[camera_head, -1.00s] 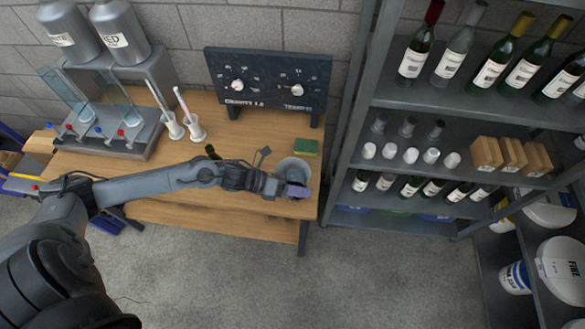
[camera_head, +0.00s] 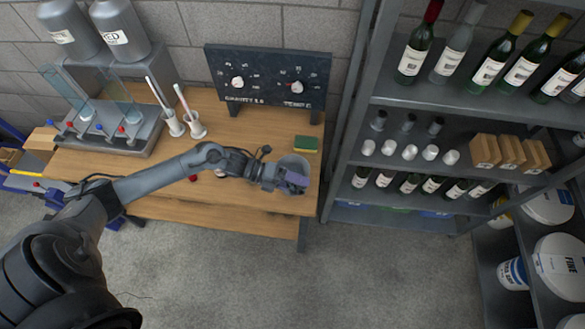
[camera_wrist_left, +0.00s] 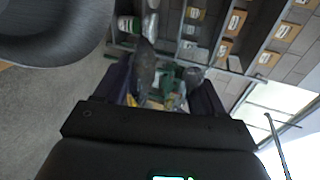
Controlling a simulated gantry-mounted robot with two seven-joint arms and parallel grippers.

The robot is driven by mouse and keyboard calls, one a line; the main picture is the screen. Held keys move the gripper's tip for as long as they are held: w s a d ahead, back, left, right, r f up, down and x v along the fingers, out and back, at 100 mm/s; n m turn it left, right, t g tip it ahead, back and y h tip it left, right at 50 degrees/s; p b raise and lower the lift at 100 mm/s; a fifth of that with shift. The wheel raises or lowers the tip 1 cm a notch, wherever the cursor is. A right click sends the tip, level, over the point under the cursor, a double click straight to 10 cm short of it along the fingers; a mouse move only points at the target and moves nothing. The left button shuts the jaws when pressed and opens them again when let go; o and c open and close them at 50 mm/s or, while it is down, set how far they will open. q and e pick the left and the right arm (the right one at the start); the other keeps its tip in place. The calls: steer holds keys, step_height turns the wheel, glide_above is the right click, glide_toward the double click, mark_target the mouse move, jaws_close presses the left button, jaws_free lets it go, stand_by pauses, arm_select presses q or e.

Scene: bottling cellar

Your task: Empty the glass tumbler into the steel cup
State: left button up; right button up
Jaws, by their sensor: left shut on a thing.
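The steel cup (camera_head: 296,160) is a round grey vessel near the right end of the wooden table. Its dark curved wall (camera_wrist_left: 55,48) also fills the upper left of the left wrist view. My left gripper (camera_head: 293,181) is over the near side of the cup. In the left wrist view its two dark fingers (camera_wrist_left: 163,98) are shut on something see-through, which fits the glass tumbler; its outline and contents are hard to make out. The wrist view is tilted. My right gripper is not in view.
A green and yellow sponge (camera_head: 306,144) lies just behind the cup. A dial panel (camera_head: 267,77) stands at the table's back. White holders with tubes (camera_head: 195,128) and a metal rack (camera_head: 110,135) are farther left. A bottle shelf (camera_head: 455,110) rises close on the right.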

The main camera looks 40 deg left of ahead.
arm_select(q)
steer(key=shift+w+a+r, duration=0.2)
steer(key=shift+w+a, duration=0.1)
steer(key=shift+w+a+n+h, duration=0.1)
steer(key=shift+a+n+h, duration=0.05)
steer(key=shift+n+h, duration=0.2)
steer(key=shift+w+a+f+n+h+b, duration=0.1)
steer(key=shift+f+n+h+b, duration=0.4)
steer(key=shift+b, duration=0.75)
steer(key=shift+r+n, duration=0.25)
steer(key=shift+r, duration=0.15)
steer(key=shift+d+g, duration=0.2)
steer(key=shift+g, duration=0.1)
steer(key=shift+r+n+h, duration=0.3)
steer(key=shift+n+h, duration=0.05)
steer(key=shift+n, duration=0.15)
